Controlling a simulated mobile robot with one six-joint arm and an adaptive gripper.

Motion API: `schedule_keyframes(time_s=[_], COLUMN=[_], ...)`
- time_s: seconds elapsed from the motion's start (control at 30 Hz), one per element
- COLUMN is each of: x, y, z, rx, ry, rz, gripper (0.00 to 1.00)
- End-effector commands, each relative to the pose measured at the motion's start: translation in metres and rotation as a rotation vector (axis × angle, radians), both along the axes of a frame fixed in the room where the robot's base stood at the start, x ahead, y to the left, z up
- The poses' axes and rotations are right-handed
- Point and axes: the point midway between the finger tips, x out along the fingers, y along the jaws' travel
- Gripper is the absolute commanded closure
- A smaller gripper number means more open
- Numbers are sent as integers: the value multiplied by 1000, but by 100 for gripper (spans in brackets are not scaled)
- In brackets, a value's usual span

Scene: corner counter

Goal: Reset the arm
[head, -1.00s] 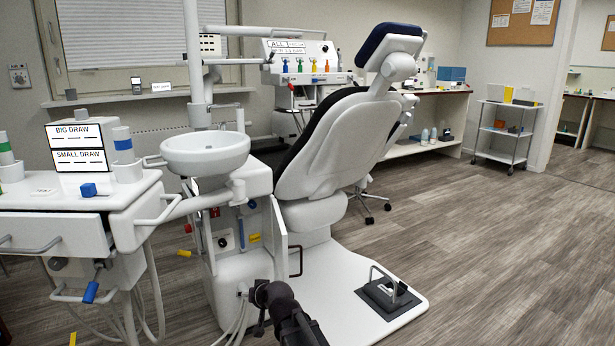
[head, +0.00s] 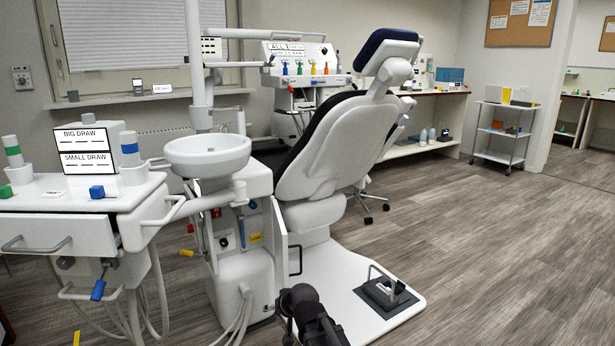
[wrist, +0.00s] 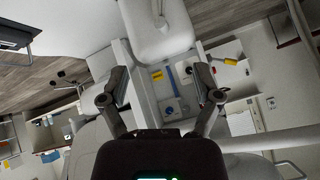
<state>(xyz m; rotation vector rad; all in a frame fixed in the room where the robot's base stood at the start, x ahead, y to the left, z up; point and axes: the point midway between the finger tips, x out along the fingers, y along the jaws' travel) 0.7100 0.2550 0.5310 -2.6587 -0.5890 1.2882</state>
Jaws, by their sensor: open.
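My arm (head: 312,318) shows as a dark shape at the bottom middle of the head view, in front of the dental chair's white base. I cannot make out the fingers there. In the wrist view my gripper (wrist: 160,88) has its two dark fingers spread wide apart, with nothing between them. Behind the gap is the open compartment of the dental unit, with a yellow label (wrist: 157,75). The fingers appear apart from it, but the distance is hard to tell.
The dental chair (head: 335,165) and its base plate (head: 345,290) stand close by. The white basin (head: 208,152) is left of the chair. Floor at the right is clear.

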Motion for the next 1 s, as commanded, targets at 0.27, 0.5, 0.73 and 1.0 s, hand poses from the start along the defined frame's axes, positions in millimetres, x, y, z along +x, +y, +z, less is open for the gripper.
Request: schedule_keyframes(time_s=[0.27,0.5,0.73,1.0], x=[-46,-104,-145,-173], y=[-95,-181,-228,-256], z=[-5,-5,-1,14], rx=[-147,-276,-340,-378], ry=[196,418,562,663], rz=[-51,-114,-159,-190], gripper=[18,18,18,18])
